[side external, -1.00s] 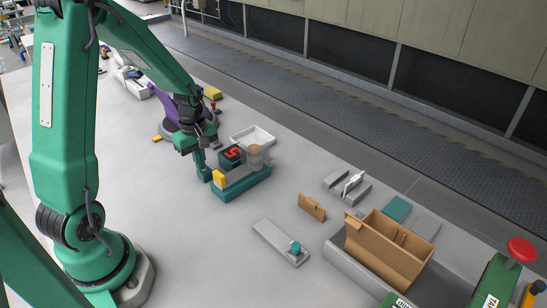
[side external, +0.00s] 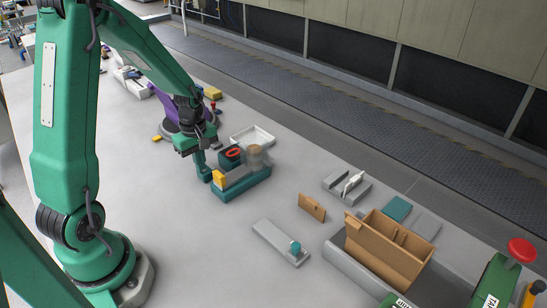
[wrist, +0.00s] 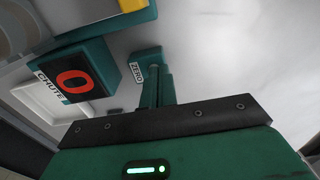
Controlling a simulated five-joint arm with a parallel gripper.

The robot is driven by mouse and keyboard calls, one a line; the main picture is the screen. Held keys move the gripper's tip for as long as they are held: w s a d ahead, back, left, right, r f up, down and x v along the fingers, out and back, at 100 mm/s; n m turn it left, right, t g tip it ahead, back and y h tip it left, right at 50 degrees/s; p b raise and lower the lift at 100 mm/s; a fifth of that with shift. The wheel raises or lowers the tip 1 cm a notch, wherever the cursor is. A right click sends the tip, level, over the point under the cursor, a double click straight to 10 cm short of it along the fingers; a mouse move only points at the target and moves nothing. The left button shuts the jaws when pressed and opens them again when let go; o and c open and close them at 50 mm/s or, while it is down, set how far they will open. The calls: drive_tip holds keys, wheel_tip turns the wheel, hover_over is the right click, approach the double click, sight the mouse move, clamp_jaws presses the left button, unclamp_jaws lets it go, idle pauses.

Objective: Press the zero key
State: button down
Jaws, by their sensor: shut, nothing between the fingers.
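The zero key (wrist: 147,55) is a teal block with a white ZERO label, at the top middle of the wrist view. My gripper (wrist: 156,72) is shut and empty, its green fingertips pointing down at the key and seeming to touch it. In the side view my gripper (side external: 201,165) stands at the left end of the teal scale (side external: 243,188). How far the key is pressed cannot be seen.
A blurred tan container (side external: 256,157) is at the scale's right end, and a yellow block (side external: 219,178) at its front. A white tray (side external: 253,136) lies behind. A wooden box (side external: 388,246) stands at right.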

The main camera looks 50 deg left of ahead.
wheel_tip(320, 180, up, 14)
drive_tip(key=shift+w+f, duration=0.2)
drive_tip(key=shift+f, duration=0.05)
idle(0.3)
idle(0.6)
drive_tip(key=s+d+r+m+t, duration=0.2)
drive_tip(key=s+d+r+m, duration=0.2)
drive_tip(key=d+m, duration=0.3)
drive_tip(key=s+d+r+m+t, duration=0.3)
drive_tip(key=s+d+m, duration=0.4)
drive_tip(key=m, duration=0.4)
drive_tip(key=shift+d+r+t, duration=0.3)
drive_tip(key=shift+d+r, duration=0.05)
drive_tip(key=shift+d, duration=0.15)
